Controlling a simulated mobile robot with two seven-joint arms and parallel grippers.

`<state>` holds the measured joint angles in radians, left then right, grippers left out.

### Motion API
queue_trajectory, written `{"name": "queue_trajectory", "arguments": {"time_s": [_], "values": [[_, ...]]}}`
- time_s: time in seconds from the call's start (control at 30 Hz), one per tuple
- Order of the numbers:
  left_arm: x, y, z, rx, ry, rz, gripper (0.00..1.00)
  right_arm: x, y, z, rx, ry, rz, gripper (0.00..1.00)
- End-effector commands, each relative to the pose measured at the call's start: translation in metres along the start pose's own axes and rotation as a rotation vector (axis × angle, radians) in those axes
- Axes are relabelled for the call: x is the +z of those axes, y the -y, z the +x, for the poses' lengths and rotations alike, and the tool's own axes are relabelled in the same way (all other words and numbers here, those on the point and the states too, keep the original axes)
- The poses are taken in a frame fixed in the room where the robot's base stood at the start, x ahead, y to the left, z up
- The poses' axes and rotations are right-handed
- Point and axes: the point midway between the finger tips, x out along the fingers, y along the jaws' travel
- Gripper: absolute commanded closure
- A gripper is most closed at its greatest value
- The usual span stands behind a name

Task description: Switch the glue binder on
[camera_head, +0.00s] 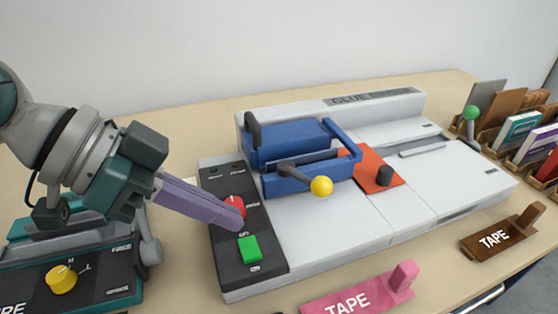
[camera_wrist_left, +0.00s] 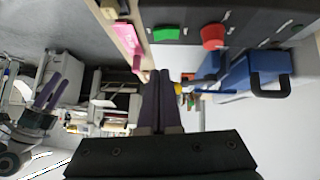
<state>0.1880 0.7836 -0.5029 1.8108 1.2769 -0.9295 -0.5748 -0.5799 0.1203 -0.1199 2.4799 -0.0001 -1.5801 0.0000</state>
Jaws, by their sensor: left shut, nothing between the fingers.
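The glue binder (camera_head: 330,235) is a white machine on the table with "GLUE" on its back bar and a blue clamp (camera_head: 290,150). Its black control panel (camera_head: 222,182) at the left end carries a red knob (camera_head: 234,205) and a green button (camera_head: 249,249). My left gripper (camera_head: 238,222) is shut and empty, its purple fingertips over the panel beside the red knob, just above the green button; I cannot tell if they touch. In the left wrist view the green button (camera_wrist_left: 166,33) and red knob (camera_wrist_left: 213,36) lie beyond the fingers.
A teal machine with a yellow knob (camera_head: 61,279) stands at the left, under my left arm. Pink (camera_head: 360,292) and brown (camera_head: 497,238) tape dispensers lie at the front. A yellow-ball lever (camera_head: 321,187) sticks out from the binder. Book racks (camera_head: 530,140) stand at the right.

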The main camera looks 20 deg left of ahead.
Motion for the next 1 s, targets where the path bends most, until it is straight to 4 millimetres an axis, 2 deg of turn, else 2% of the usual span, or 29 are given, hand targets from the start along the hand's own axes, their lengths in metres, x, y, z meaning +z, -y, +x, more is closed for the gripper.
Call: {"name": "queue_trajectory", "arguments": {"time_s": [0.1,0.3,0.77,0.87,1.0], "values": [[0.004,0.0,0.023,0.002,0.001,-0.004,1.0,0.001,0.0,0.002,-0.001,0.0,0.0,0.31],[0.023,0.0,0.04,0.001,0.001,-0.002,1.0,0.001,0.0,0.004,-0.001,0.0,0.001,0.31],[0.029,0.0,0.045,-0.001,0.001,0.0,1.0,0.002,0.001,0.005,-0.001,0.0,0.001,0.31],[0.038,-0.002,0.053,-0.001,0.002,0.002,1.0,0.005,0.001,0.014,-0.001,0.0,0.001,0.31],[0.036,-0.002,0.051,-0.008,0.004,0.006,1.0,0.004,0.001,0.011,-0.001,0.001,0.001,0.31]]}}
